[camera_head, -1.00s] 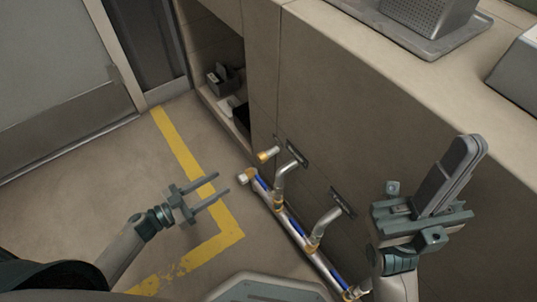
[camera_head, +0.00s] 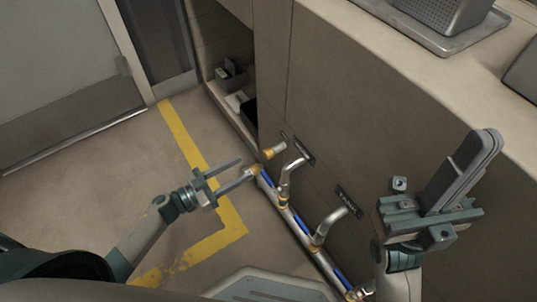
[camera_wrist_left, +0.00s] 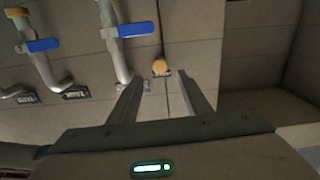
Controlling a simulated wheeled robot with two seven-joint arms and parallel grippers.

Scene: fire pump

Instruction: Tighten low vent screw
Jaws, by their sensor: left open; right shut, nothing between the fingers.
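A small brass-tipped vent screw (camera_head: 274,151) sticks out of the low wall panel, above the far end of the pipe. In the left wrist view its round brass end (camera_wrist_left: 160,67) shows just beyond the fingertips, roughly centred between them. My left gripper (camera_head: 246,168) is open, with its fingers pointing toward the wall and the screw. The left gripper also shows in the wrist view (camera_wrist_left: 161,80), with nothing between its fingers. My right gripper (camera_head: 484,145) is shut and empty, raised at the right, away from the screw.
A low pipe (camera_head: 297,226) with blue parts and brass joints runs along the wall, its far end close to my left fingers. Bent silver pipes (camera_head: 331,222) rise from it to labelled wall plates. An open cupboard (camera_head: 232,95) lies beyond. Floor left of the yellow line (camera_head: 183,140) is clear.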

